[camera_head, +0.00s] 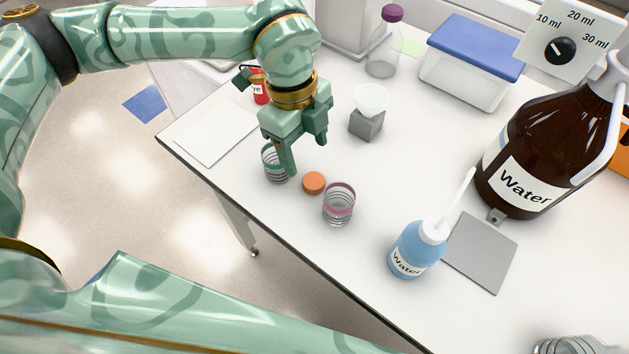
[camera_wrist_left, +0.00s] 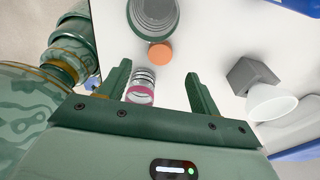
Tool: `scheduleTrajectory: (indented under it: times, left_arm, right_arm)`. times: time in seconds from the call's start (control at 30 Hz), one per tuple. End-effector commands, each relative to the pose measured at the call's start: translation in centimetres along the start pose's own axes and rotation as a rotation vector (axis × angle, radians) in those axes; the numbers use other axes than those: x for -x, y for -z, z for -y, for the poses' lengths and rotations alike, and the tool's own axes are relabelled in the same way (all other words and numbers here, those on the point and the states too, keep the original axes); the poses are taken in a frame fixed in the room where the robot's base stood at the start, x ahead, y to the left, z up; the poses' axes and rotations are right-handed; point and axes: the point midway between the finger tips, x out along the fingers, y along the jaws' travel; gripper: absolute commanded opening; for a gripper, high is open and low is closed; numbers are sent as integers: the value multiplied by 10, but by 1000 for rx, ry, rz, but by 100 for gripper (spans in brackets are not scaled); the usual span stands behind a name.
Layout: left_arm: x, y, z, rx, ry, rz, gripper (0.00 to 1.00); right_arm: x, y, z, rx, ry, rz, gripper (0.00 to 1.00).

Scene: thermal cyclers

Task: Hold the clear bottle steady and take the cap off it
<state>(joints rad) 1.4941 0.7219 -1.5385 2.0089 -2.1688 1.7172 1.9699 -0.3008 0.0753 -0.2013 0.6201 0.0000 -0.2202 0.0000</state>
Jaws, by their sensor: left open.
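The clear bottle (camera_head: 381,57) stands upright at the back of the table with its purple cap (camera_head: 392,13) on. It is not visible in the left wrist view. My left gripper (camera_head: 303,156) is open, pointing down beside the green-rimmed clear container (camera_head: 271,162), well in front of the bottle. One finger partly hides that container. In the left wrist view, my left gripper's fingers (camera_wrist_left: 158,70) are apart, and a pink-banded container (camera_wrist_left: 140,88) shows between them, apparently farther away. My right gripper is not in view.
An orange cap (camera_head: 314,183) lies near the pink-rimmed container (camera_head: 339,204). A grey block with a white funnel (camera_head: 370,98) stands between gripper and bottle. A blue-lidded box (camera_head: 465,80) is right of the bottle. Blue (camera_head: 415,252) and brown (camera_head: 535,145) water bottles stand right.

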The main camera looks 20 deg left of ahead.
Motion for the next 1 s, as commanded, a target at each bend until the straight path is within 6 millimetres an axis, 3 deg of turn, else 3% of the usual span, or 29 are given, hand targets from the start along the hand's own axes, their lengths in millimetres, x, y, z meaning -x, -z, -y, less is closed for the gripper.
scheduleTrajectory:
  times: [0.1,0.33,0.6,0.8,0.83,1.0]
  left_arm:
    - [-18,0,0,0,-2,-1,63]
    - [-34,2,1,-2,0,-1,63]
    - [-75,4,1,0,-2,-1,63]
    - [-75,4,1,0,1,0,63]
    - [-75,4,1,0,1,0,60]
    - [-75,4,1,0,1,0,16]
  right_arm:
    - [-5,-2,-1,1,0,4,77]
    - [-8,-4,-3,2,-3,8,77]
    - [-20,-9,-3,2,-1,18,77]
    - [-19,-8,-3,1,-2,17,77]
    - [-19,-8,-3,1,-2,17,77]
    - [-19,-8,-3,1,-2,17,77]
